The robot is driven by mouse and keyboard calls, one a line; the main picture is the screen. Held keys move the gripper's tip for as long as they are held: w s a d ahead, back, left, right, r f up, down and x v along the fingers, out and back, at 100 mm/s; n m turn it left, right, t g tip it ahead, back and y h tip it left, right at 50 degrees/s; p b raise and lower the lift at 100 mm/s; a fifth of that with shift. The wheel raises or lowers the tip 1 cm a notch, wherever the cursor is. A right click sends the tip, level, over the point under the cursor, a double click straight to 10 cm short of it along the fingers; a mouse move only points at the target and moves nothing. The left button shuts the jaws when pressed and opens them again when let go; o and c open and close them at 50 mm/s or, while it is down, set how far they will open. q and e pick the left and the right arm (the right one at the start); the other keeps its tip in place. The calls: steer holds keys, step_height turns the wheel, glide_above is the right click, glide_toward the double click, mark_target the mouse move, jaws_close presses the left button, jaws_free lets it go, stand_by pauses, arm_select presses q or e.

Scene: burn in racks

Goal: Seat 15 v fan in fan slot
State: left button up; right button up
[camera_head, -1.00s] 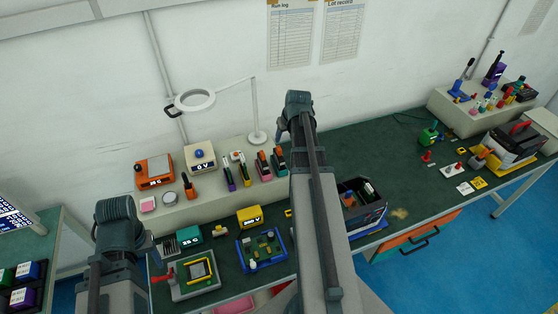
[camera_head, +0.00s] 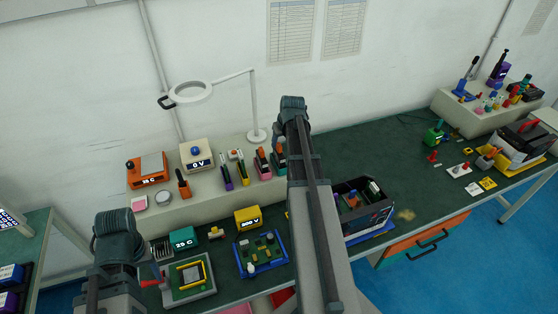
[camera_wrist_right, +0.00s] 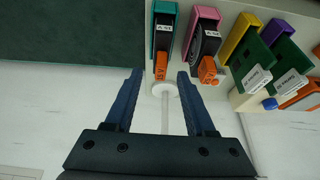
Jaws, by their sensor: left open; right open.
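On the raised shelf, a pink holder (camera_head: 262,165) and a teal holder (camera_head: 279,157) stand side by side. In the right wrist view, the pink holder (camera_wrist_right: 207,18) carries a dark round fan-like part (camera_wrist_right: 206,40) with an orange tag. The teal holder (camera_wrist_right: 163,35) beside it also has an orange-tagged part (camera_wrist_right: 161,64); the tag text is too small to read surely. My right gripper (camera_wrist_right: 163,80) is open and empty, its fingertips just short of the holders. An open dark chassis (camera_head: 366,210) sits on the bench, partly behind my right arm; no fan slot is distinguishable.
The magnifier lamp's white base (camera_wrist_right: 165,90) and post show between my right fingers, close to them. A yellow meter (camera_head: 248,218), blue board tray (camera_head: 262,254) and fixture (camera_head: 188,280) crowd the front bench. Free bench lies right of the chassis (camera_head: 400,160).

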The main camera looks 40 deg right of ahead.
mark_target(279, 145)
steer(key=b+x, duration=0.3)
steer(key=x, duration=0.1)
steer(key=shift+w+f, duration=0.15)
steer(key=shift+w, duration=0.15)
jaws_close()
stand_by(1.1)
